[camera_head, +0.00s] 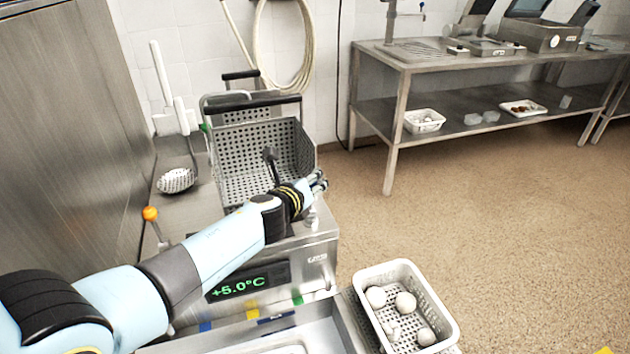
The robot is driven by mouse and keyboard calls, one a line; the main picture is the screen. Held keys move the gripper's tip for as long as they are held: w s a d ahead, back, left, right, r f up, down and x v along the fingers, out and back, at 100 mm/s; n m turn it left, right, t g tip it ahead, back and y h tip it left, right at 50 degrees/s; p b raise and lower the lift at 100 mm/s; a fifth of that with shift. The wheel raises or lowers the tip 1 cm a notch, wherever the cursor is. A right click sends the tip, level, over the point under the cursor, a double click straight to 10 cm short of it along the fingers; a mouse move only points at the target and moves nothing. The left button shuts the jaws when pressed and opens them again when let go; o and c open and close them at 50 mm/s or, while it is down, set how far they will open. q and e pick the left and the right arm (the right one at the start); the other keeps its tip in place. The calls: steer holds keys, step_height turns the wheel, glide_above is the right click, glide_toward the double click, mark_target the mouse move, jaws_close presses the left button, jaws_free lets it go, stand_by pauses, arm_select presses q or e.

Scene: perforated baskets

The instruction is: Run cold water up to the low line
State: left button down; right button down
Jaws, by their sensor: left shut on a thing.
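My left arm reaches in from the lower left across a steel unit (325,258) with a green display reading +5.0°C. My left gripper (319,182) is at the unit's right rear edge, beside the perforated basket. It is shut on a small part that its fingers mostly hide; I cannot tell exactly what. A small metal knob (311,217) shows just below the fingers. A steel basin (325,337) is at the front, mostly out of frame. No water or low line can be made out. My right gripper is not in view.
A perforated basket (300,148) with a black handle stands on the unit. A white basket (446,316) with pale round items is lower right. A steel table (395,125) stands behind; floor between is clear.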

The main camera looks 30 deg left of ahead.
arm_select(q)
steer(key=shift+w+a+r, duration=0.15)
steer(key=shift+a+r, duration=0.1)
steer(key=shift+r, duration=0.1)
steer(key=c, duration=1.7)
jaws_free()
steer(key=o, duration=0.7)
steer(key=shift+s+a, duration=0.15)
steer(key=shift+s, duration=0.3)
steer(key=shift+w+d+f, duration=0.1)
steer(key=shift+w+d, duration=0.05)
steer(key=shift+d, duration=0.05)
steer(key=v, duration=1.2)
steer(key=shift+d, duration=0.1)
steer(key=shift+c, duration=0.2)
